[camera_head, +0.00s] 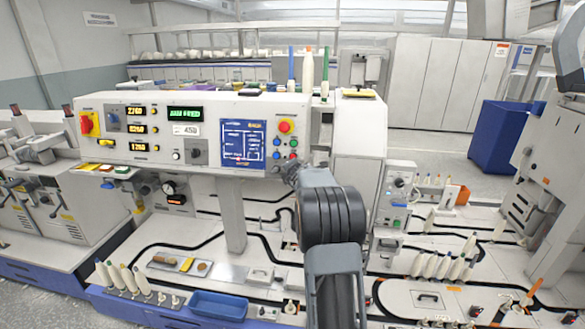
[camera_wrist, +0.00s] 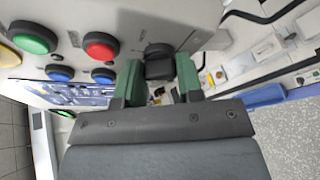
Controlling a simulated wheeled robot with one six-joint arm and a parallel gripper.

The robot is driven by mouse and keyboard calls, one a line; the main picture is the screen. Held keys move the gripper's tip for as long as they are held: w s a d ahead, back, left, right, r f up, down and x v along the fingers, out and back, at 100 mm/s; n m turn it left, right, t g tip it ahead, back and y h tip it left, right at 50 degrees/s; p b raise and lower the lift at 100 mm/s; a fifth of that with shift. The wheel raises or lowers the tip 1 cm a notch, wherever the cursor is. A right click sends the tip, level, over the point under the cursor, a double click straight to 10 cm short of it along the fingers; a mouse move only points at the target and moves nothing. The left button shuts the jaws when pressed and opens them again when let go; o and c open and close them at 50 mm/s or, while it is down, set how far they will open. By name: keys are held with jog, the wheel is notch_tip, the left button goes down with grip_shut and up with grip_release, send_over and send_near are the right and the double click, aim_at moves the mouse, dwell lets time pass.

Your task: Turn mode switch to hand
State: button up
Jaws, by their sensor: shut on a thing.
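My gripper (camera_wrist: 160,78) has green fingertips on both sides of a black knob (camera_wrist: 159,52) and is shut on it. The knob sits on the pale control panel (camera_wrist: 190,18); it appears to be the mode switch. Its labels and pointer are too blurred or hidden to read, so I cannot tell its position. In the head view my gripper (camera_head: 291,174) reaches the lower right of the panel (camera_head: 148,150), just below the round push buttons, and the knob is hidden there behind my gripper and arm.
Close to my gripper are a red button (camera_wrist: 101,45), a green button (camera_wrist: 33,37) and a blue button (camera_wrist: 60,73). The panel also carries lit displays (camera_head: 185,113) and a blue screen (camera_head: 242,143). Below stand bobbins (camera_head: 130,278) and a blue tray (camera_head: 217,305).

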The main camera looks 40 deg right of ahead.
jog(key=shift+r+n+g+p, duration=0.1)
jog(key=shift+n+g+p, duration=0.3)
jog(key=shift+n+p, duration=0.6)
jog(key=shift+n, duration=0.3)
jog(key=o, duration=0.9)
jog(key=shift+o, duration=0.2)
jog(key=v, duration=1.3)
jog(key=shift+s+a+r, duration=0.15)
jog(key=shift+s+a, duration=0.05)
jog(key=shift+a, duration=0.15)
